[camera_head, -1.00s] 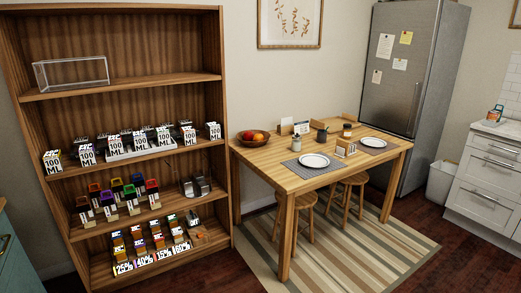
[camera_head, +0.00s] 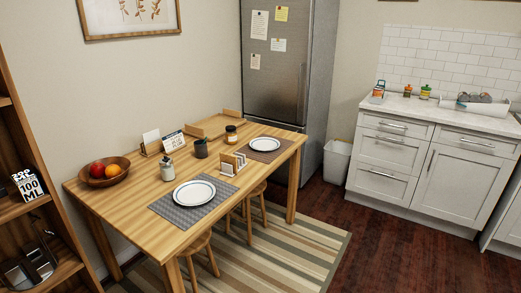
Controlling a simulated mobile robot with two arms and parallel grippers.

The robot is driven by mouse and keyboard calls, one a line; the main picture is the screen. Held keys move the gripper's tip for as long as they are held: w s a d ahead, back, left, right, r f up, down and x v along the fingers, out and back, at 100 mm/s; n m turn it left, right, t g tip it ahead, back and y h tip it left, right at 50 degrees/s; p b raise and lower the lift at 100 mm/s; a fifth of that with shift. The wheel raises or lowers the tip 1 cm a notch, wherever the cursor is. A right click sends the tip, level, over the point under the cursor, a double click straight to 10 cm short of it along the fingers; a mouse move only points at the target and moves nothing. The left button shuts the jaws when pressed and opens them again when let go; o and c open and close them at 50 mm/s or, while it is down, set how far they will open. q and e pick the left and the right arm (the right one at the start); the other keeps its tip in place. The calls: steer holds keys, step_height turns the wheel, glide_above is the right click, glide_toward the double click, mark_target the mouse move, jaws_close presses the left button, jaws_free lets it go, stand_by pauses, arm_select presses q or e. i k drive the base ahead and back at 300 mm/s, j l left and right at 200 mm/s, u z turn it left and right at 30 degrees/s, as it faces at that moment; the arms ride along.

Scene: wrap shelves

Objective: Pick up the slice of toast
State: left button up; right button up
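I cannot clearly make out a slice of toast. A small holder (camera_head: 232,164) with thin upright tan and white pieces stands near the front edge of the wooden table (camera_head: 140,202); it is too small to tell whether any piece is toast. A white plate (camera_head: 194,192) with a dark rim lies on a grey mat at the near side, and looks empty. A second plate (camera_head: 265,144) lies on another mat farther right, also empty-looking. Neither of my grippers is in view.
A fruit bowl (camera_head: 104,172), a jar (camera_head: 231,134) and a wooden tray (camera_head: 212,126) are on the table. Stools stand under its front edge. A fridge (camera_head: 287,80), bin (camera_head: 336,160) and counter (camera_head: 440,108) are behind and right. Dark floor (camera_head: 395,245) is clear at front right.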

mark_target(227, 158)
steer(key=i+l, duration=0.1)
steer(key=i, duration=0.5)
steer(key=i+l+u, duration=0.15)
steer(key=i, duration=0.4)
